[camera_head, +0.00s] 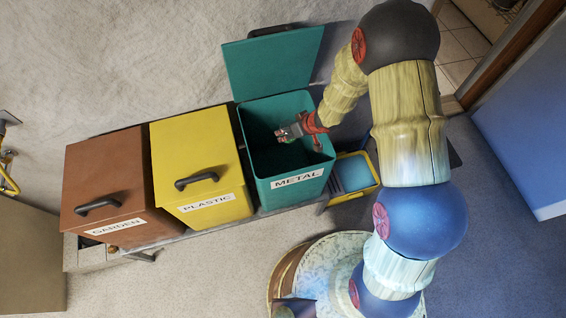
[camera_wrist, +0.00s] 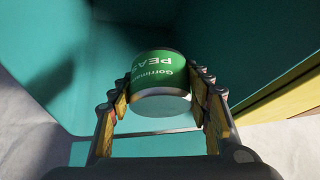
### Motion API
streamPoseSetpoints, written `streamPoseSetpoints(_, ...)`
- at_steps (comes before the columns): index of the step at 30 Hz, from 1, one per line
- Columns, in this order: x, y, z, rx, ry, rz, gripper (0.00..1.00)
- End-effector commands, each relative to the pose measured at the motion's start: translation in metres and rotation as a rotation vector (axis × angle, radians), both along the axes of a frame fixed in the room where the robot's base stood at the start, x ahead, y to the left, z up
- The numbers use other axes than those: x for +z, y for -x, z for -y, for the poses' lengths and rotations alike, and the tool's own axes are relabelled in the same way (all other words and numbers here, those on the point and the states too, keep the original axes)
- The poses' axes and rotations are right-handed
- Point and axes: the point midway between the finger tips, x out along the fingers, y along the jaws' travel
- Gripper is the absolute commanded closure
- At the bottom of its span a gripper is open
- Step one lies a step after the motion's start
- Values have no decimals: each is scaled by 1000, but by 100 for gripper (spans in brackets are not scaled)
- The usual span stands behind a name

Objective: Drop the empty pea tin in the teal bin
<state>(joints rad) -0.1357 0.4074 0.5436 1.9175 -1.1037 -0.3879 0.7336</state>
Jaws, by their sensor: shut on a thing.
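The teal bin (camera_head: 262,176) is labelled METAL and stands with its lid (camera_head: 275,62) raised open at the back. My gripper (camera_head: 284,134) is over the bin's opening, at or inside the mouth; its exact depth is hard to tell. In the wrist view my gripper (camera_wrist: 163,100) is shut on the pea tin (camera_wrist: 160,68), which has a green label with white letters reading PEA and a silver rim. The teal bin's inner walls (camera_wrist: 230,35) surround the tin in that view. In the head view the tin is small and mostly hidden by the gripper.
A yellow PLASTIC bin (camera_head: 195,150) and a brown GARDEN bin (camera_head: 108,175) stand closed to the left on the same low bench (camera_head: 165,240). A yellow-edged container with blue inside (camera_head: 355,173) is right of the teal bin.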

Motion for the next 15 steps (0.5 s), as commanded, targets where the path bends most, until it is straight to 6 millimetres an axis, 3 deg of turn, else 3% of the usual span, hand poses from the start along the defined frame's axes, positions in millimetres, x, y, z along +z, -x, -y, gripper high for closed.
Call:
streamPoseSetpoints(8, 0, 0, 0, 0, -1, 1, 81)
streamPoseSetpoints(9, 0, 0, 0, 0, -1, 1, 50)
streamPoseSetpoints(15, 0, 0, 0, 0, 0, 0, 39)
